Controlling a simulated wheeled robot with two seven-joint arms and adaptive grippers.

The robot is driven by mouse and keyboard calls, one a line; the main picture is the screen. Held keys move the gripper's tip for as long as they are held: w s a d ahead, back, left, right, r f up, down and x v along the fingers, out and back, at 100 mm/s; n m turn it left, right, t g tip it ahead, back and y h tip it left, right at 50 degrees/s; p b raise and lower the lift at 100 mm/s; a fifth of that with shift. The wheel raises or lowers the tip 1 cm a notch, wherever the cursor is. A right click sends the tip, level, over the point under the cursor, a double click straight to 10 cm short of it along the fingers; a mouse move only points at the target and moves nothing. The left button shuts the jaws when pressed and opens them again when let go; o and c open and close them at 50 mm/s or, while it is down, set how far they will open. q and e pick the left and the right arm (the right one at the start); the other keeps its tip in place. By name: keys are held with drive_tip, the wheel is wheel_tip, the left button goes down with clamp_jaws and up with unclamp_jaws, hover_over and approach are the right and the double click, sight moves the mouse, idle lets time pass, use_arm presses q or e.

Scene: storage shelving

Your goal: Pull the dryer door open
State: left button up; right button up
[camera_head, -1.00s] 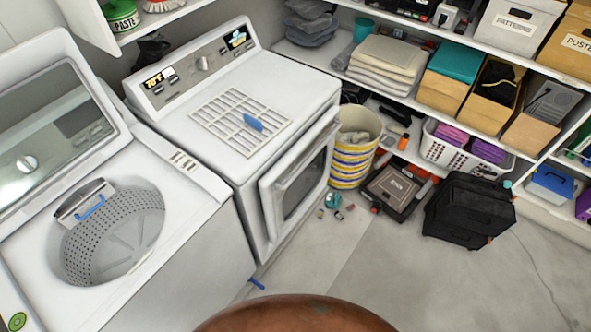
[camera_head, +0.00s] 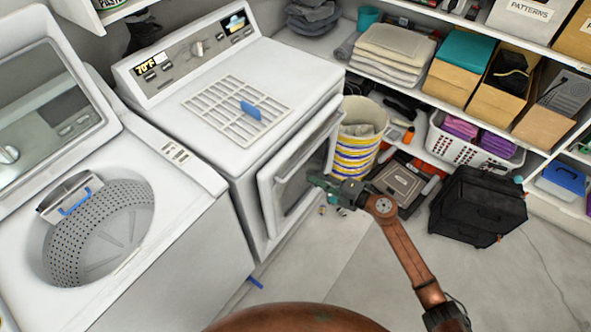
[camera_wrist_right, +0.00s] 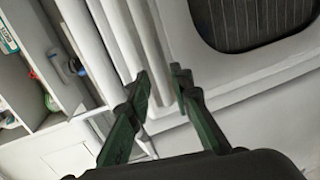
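The white dryer (camera_head: 235,100) stands beside the washer, with a lint-grille top and a control panel. Its front door (camera_head: 268,200) has a dark window and stands slightly ajar at the top. My right gripper (camera_head: 318,184) is in front of the door's right part. In the right wrist view the two green-and-dark fingers (camera_wrist_right: 160,82) are apart and empty, close to the edge of the white door (camera_wrist_right: 270,78). Pale door-edge strips pass behind and between the fingertips; I cannot tell whether they touch. My left gripper is not in view.
The open washer (camera_head: 165,235) is at the left. A striped bin (camera_head: 357,150), a flat dark case (camera_head: 398,185) and a black box (camera_head: 478,205) stand on the floor to the right, near my arm. Shelves (camera_head: 310,50) line the back.

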sight(296, 167)
drive_tip(key=shift+n, duration=0.3)
drive_tip(key=x, duration=0.2)
drive_tip(key=b+x, duration=0.1)
drive_tip(key=x, duration=0.2)
drive_tip(key=b+x, duration=0.1)
drive_tip(key=x, duration=0.2)
drive_tip(key=shift+s+a+r, duration=0.2)
drive_tip(key=shift+a+r, duration=0.1)
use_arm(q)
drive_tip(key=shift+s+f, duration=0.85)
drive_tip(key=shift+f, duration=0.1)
use_arm(e)
drive_tip(key=shift+c, duration=0.5)
clamp_jaws()
